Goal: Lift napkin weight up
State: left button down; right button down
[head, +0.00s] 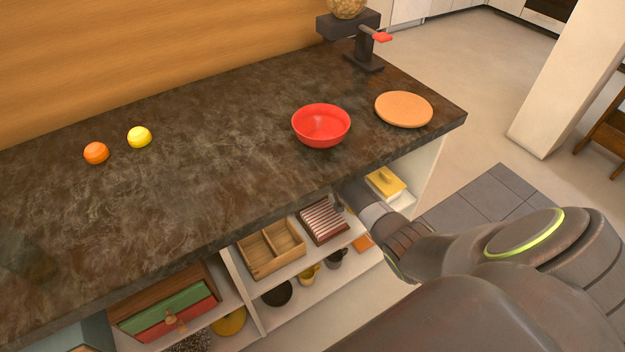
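A dark red-brown holder with a striped red-and-white top, likely the napkin holder (323,223), stands on the upper shelf under the counter. I cannot make out a separate napkin weight on it; my gripper and the counter edge cover part of that area. My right arm reaches in from the right, and its gripper (342,202) is at the right back side of the holder, just below the counter edge. Its fingers are small and partly hidden, so I cannot tell whether they are open or touch anything. My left gripper is not in view.
A wooden divided box (270,249) stands left of the holder, a yellow-lidded dish (385,183) to the right. Mugs (308,275) stand on the shelf below. The counter (200,190) above carries a red bowl (321,125), a round board (403,109) and two balls.

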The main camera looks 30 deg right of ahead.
jog(key=shift+w+r, duration=0.1)
jog(key=shift+r, duration=0.05)
dwell(0.3)
jog(key=c, duration=1.2)
grip_release()
jog(key=shift+s+r, duration=0.15)
jog(key=shift+s, duration=0.1)
jog(key=s+p, duration=0.1)
jog(key=s, duration=1.1)
jog(key=shift+s+d+r, duration=0.15)
jog(key=shift+d, duration=0.05)
